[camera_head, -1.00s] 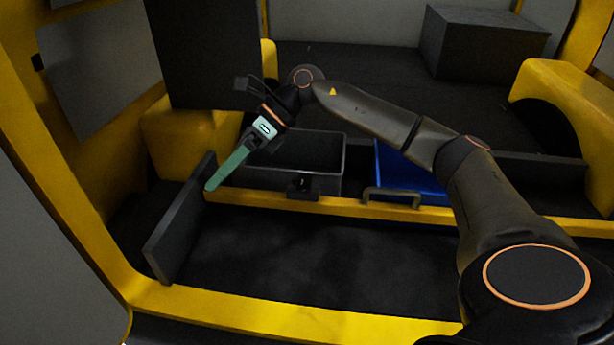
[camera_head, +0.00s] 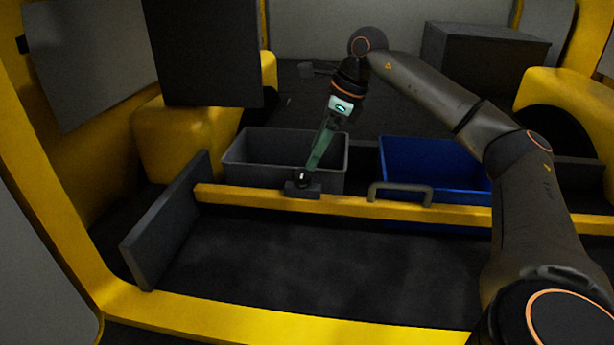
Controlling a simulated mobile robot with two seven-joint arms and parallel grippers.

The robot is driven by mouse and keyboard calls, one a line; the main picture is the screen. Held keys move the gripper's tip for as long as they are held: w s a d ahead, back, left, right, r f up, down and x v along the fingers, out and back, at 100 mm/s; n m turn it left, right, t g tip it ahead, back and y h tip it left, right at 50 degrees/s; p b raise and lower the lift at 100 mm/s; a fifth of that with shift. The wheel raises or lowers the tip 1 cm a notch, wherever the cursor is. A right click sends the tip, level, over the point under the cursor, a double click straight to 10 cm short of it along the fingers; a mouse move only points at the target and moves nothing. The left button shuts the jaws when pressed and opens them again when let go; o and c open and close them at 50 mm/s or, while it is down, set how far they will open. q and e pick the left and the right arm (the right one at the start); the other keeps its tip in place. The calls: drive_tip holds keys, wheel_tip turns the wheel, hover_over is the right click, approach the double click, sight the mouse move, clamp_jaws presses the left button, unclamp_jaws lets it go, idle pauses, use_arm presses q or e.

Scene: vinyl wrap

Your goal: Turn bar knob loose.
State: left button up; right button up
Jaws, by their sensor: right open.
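The bar knob (camera_head: 301,179) is a small dark knob on a dark block mounted on the yellow bar (camera_head: 345,205), left of the grey handle. My right gripper (camera_head: 306,170), with green fingers, reaches down from the upper right, and its tips are right at the knob. The fingers overlap closely in this view, and I cannot tell whether they touch the knob or stand around it. They are open. My left gripper is not in view.
Behind the bar stand a grey bin (camera_head: 240,172) and a blue bin (camera_head: 440,162). A grey handle (camera_head: 400,188) rises from the bar. A dark panel (camera_head: 160,235) stands at the bar's left end. The floor in front of the bar is clear.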

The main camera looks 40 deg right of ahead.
sight(304, 173)
drive_tip(key=b+x, duration=0.1)
drive_tip(key=x, duration=0.4)
drive_tip(key=shift+w+a+f+b, duration=0.1)
drive_tip(key=shift+w+f+b, duration=0.05)
drive_tip(key=shift+b, duration=0.2)
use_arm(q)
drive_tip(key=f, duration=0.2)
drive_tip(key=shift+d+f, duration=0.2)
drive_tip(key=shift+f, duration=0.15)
